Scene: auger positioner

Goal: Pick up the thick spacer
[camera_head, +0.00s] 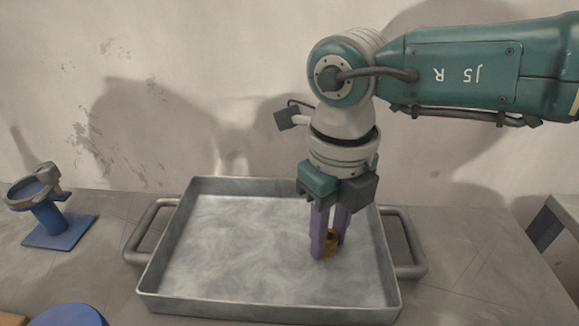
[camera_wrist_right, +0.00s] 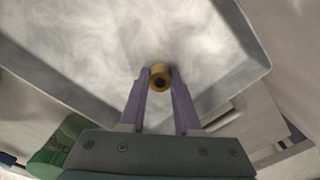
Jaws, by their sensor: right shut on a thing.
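The thick spacer (camera_head: 331,240) is a short brass-yellow ring inside the grey metal tray (camera_head: 160,254), toward its right side. My right gripper (camera_head: 329,245) reaches down into the tray with its purple fingers on either side of the spacer. In the right wrist view the spacer (camera_wrist_right: 160,78) sits between the fingertips of the right gripper (camera_wrist_right: 160,84), its dark centre hole facing the camera. The fingers are shut on it. Whether the spacer touches the tray floor I cannot tell. My left gripper is not in view.
The tray has raised walls and a handle (camera_head: 145,228) at each end. A blue stand with a grey ring clamp (camera_head: 48,215) is at the left. A blue round object (camera_head: 68,315) is at the front left. The rest of the tray floor is bare.

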